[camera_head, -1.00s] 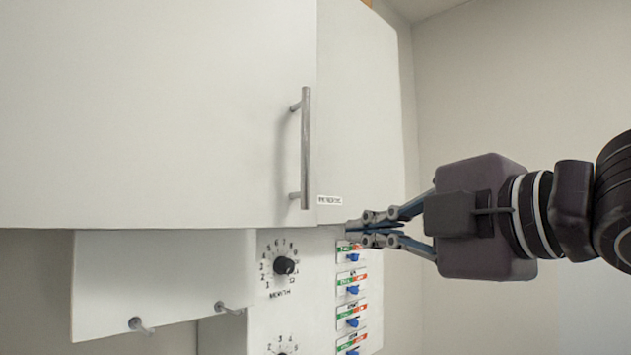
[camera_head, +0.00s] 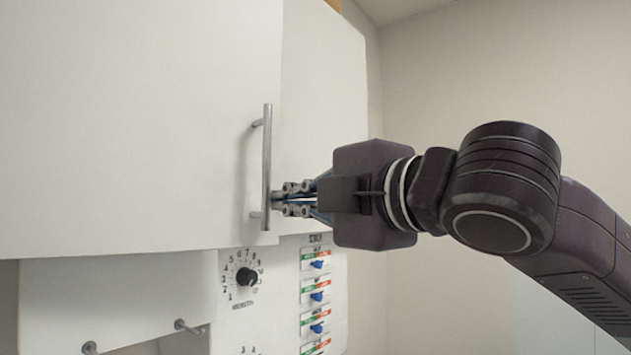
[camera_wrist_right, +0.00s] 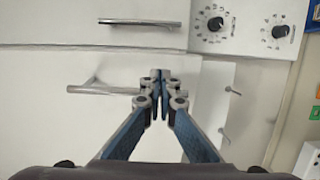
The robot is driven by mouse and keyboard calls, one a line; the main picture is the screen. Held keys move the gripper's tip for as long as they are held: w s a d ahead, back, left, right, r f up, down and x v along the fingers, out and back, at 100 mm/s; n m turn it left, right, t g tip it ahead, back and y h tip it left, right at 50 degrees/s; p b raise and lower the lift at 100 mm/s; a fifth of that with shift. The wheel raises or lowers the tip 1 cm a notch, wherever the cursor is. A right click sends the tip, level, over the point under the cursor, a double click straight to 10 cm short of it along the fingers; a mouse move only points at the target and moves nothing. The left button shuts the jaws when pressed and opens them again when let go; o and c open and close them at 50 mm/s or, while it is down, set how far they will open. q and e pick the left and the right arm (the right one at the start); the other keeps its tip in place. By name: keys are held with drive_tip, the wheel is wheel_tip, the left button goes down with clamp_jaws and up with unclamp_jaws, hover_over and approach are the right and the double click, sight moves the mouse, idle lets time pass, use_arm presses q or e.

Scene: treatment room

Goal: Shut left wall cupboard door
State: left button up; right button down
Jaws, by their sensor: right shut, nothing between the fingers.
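The left wall cupboard door (camera_head: 130,120) is a large white panel filling the left of the head view. A vertical metal bar handle (camera_head: 266,167) is near its right edge. Whether the door stands slightly ajar, I cannot tell. My right gripper (camera_head: 277,203) is shut and empty, its tips at the lower right side of the handle; contact is unclear. In the right wrist view, the shut tips (camera_wrist_right: 161,76) show beside a bar handle (camera_wrist_right: 104,89) on a white panel. My left gripper is not in view.
A white panel (camera_head: 325,100) adjoins the door on the right. Another bar handle (camera_wrist_right: 140,22) shows in the wrist view. Bare wall (camera_head: 480,70) is at right.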

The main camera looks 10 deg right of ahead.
drive_tip(key=shift+p+x, duration=0.4)
drive_tip(key=shift+x, duration=1.1)
drive_tip(key=p+x, duration=0.5)
drive_tip(key=x, duration=0.7)
drive_tip(key=shift+s+a+r+p, duration=0.2)
drive_tip(key=shift+s+a+p, duration=0.05)
drive_tip(key=shift+a+p, duration=0.1)
drive_tip(key=shift+d+f, duration=0.1)
